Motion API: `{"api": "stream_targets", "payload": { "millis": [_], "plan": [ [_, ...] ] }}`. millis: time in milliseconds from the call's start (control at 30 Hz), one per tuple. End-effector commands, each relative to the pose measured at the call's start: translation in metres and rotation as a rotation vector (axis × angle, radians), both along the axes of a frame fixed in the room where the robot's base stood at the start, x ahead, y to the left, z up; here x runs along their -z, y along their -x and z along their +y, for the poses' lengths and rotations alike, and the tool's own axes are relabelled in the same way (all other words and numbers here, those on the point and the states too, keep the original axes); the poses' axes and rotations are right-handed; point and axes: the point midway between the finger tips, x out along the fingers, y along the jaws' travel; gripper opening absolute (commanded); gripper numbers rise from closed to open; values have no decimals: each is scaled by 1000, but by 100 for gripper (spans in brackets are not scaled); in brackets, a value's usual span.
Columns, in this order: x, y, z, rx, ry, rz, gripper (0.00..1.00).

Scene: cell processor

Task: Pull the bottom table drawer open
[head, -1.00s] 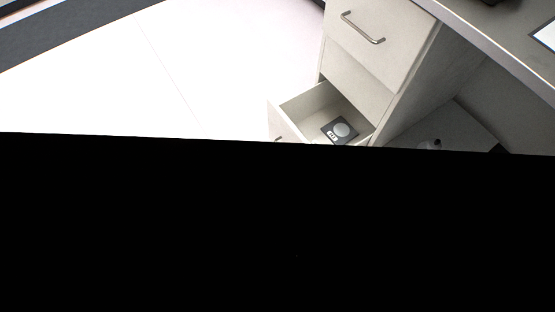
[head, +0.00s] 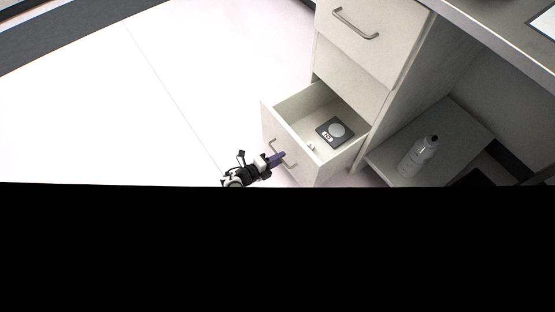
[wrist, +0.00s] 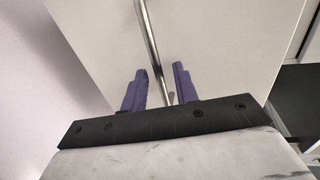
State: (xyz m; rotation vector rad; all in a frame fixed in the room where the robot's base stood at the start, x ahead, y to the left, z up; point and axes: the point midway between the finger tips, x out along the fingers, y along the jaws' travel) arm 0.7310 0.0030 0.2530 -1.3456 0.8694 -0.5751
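The bottom drawer (head: 340,158) of the white cabinet stands pulled out, its inside showing in the head view. Its metal handle (head: 291,165) is on the front panel. My gripper (head: 279,158), with purple fingers, is at that handle. In the wrist view the handle bar (wrist: 150,32) runs down between the two fingers of my gripper (wrist: 161,68). The fingers are apart, with a visible gap on each side of the bar. The pale drawer front (wrist: 215,45) fills most of the wrist view behind them.
The upper drawer (head: 365,50) is shut. A clear bottle (head: 417,157) stands on a low shelf at the right. Light floor (head: 190,70) is free at the left. Black covers the lower head view.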

Motion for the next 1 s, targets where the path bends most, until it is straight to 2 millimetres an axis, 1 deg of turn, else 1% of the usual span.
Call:
{"api": "stream_targets", "payload": {
  "millis": [67, 100, 300, 633, 733, 900, 1000],
  "plan": [
    [0, 0, 0, 0, 0, 0, 30],
    [0, 0, 0, 0, 0, 0, 27],
    [0, 0, 0, 0, 0, 0, 1],
    [0, 1, 2, 0, 0, 0, 0],
    [-1, 8, 12, -3, 0, 0, 0],
    [0, 26, 37, -4, 1, 1, 0],
    [0, 33, 45, -1, 0, 1, 0]
  ]
}}
